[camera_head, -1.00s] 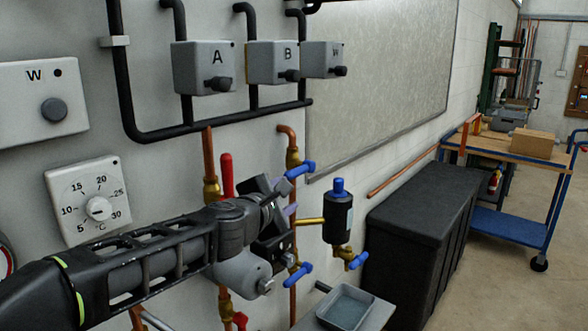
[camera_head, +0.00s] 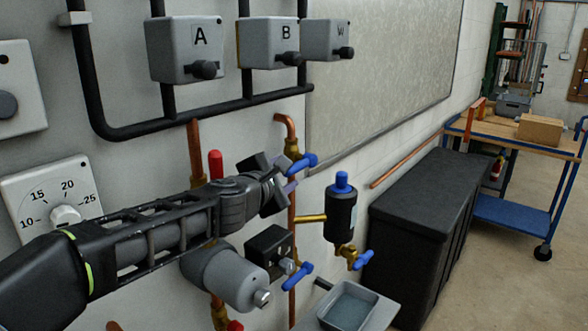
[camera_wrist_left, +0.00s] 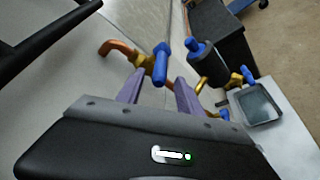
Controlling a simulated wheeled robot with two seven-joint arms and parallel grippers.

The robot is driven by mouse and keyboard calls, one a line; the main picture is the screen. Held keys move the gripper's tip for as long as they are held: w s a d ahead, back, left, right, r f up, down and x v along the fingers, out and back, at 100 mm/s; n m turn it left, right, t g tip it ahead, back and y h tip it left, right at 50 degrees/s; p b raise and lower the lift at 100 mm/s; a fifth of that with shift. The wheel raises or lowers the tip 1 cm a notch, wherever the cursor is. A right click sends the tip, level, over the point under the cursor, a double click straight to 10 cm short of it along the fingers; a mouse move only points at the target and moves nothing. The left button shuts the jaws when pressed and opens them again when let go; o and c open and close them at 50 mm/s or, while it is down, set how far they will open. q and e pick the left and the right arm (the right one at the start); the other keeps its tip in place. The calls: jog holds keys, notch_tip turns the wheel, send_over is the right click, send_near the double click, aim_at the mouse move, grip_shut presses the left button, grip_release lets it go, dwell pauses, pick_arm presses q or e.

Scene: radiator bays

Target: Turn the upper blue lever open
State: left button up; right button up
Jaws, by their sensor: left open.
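The upper blue lever (camera_head: 301,163) sits on a brass valve on the right-hand copper pipe, below the pipe's top bend. In the left wrist view the same lever (camera_wrist_left: 162,63) stands just beyond the two purple fingers, roughly between their tips. My left gripper (camera_head: 290,186) is open and close to the lever in the head view; its fingers (camera_wrist_left: 159,84) are apart and empty in the wrist view. Whether a finger touches the lever cannot be told. A lower blue lever (camera_head: 298,274) sits on the same pipe. My right gripper is in neither view.
A black cylinder with a blue cap (camera_head: 341,208) and another blue lever (camera_head: 363,259) stand right of the pipe. A grey tray (camera_head: 348,308) is below. A red lever (camera_head: 215,164) is left of my gripper. A black chest (camera_head: 420,215) stands at the right.

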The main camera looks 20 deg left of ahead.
aim_at(294, 169)
pick_arm(q)
jog(key=x, duration=0.6)
jog(key=shift+w+f, duration=0.15)
jog(key=shift+w, duration=0.2)
jog(key=shift+c, duration=0.5)
grip_shut()
dwell(0.6)
